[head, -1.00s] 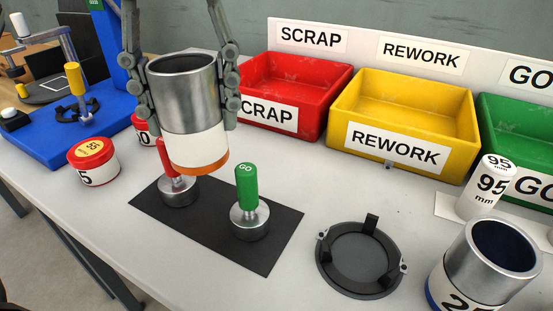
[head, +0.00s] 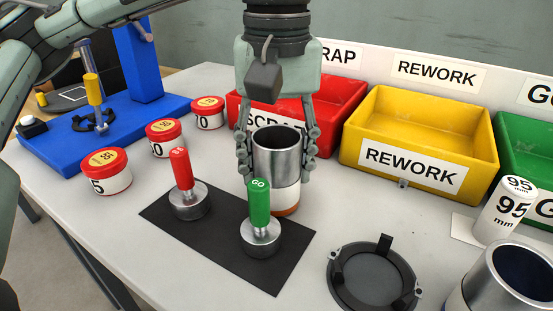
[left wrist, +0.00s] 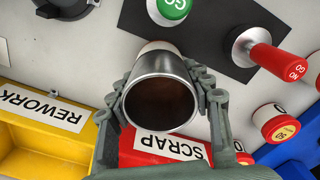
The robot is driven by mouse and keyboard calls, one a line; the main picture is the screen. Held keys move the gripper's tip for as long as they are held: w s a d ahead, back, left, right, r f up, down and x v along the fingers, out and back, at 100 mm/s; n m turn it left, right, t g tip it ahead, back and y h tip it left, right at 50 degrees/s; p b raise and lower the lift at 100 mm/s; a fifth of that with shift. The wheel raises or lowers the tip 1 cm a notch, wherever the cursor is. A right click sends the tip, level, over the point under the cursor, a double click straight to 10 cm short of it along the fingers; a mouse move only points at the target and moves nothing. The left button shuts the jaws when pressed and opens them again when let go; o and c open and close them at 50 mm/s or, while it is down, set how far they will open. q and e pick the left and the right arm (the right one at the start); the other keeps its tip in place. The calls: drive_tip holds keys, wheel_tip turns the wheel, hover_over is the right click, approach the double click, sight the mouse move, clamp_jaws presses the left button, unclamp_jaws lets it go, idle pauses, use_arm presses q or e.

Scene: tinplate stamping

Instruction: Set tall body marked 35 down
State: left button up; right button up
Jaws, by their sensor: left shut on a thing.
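The tall body (head: 278,165) is a bare metal can with a white band and an orange foot. It is upright behind the green GO gauge (head: 259,205), which hides part of its lower side. My left gripper (head: 277,150) is shut on it, one finger on each side. In the left wrist view I look into the body's open dark mouth (left wrist: 160,100), between the fingers. Its number does not show in either view. Its foot is at or very near the table top, just beyond the black mat; I cannot tell whether it touches. My right gripper is not in view.
The red NO GO gauge (head: 183,185) stands on the black mat (head: 220,240). The red SCRAP bin (head: 340,100) and yellow REWORK bin (head: 415,165) are behind. Red-lidded tins (head: 106,172) stand left. A dark ring fixture (head: 372,275) and another can (head: 510,275) are right.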

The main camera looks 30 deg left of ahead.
use_arm(q)
drive_tip(key=shift+f, duration=0.15)
drive_tip(key=o, duration=1.1)
